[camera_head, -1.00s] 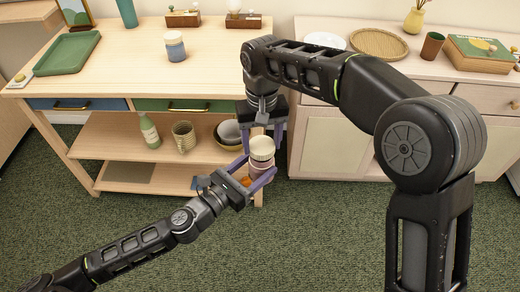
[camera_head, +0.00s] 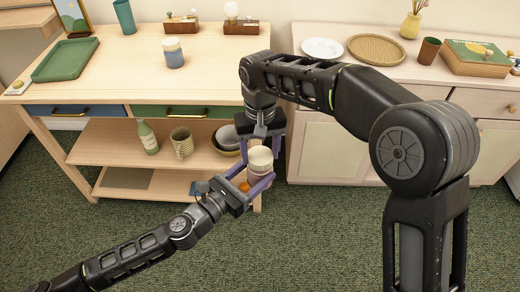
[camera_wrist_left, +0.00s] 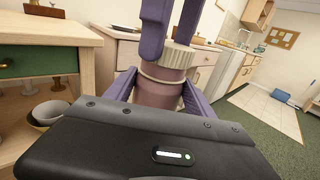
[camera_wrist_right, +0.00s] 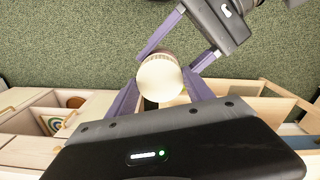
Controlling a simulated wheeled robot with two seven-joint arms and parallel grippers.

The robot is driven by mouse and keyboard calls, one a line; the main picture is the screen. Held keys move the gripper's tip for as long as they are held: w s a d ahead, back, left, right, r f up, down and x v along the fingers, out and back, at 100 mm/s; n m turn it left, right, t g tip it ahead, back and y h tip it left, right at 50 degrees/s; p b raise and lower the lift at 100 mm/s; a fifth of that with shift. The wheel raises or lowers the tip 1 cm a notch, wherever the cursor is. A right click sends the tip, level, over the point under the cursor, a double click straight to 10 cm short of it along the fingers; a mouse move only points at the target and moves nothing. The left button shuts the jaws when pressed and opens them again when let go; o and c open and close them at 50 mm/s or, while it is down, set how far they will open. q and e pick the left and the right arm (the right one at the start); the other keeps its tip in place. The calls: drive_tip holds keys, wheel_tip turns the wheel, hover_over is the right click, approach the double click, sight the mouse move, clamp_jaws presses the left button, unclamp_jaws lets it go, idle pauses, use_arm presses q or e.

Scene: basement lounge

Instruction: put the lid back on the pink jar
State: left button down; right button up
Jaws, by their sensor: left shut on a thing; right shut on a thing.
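The pink jar (camera_wrist_left: 163,88) is held upright by my left gripper (camera_head: 247,184), shut around its body above the floor in front of the wooden table. The cream ribbed lid (camera_head: 261,156) is on or right over the jar's mouth; it also shows in the left wrist view (camera_wrist_left: 181,55). My right gripper (camera_head: 262,160) comes down from above and is shut on the lid. The right wrist view shows the round lid top (camera_wrist_right: 160,79) between its purple fingers. Whether the lid is fully seated is hard to tell.
The wooden table (camera_head: 110,65) holds a green tray (camera_head: 66,60) and a blue-and-white jar (camera_head: 173,53). A pale cabinet (camera_head: 335,140) stands behind my right arm. The carpet in front is clear.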

drive_tip(key=shift+f, duration=0.55)
idle(0.7)
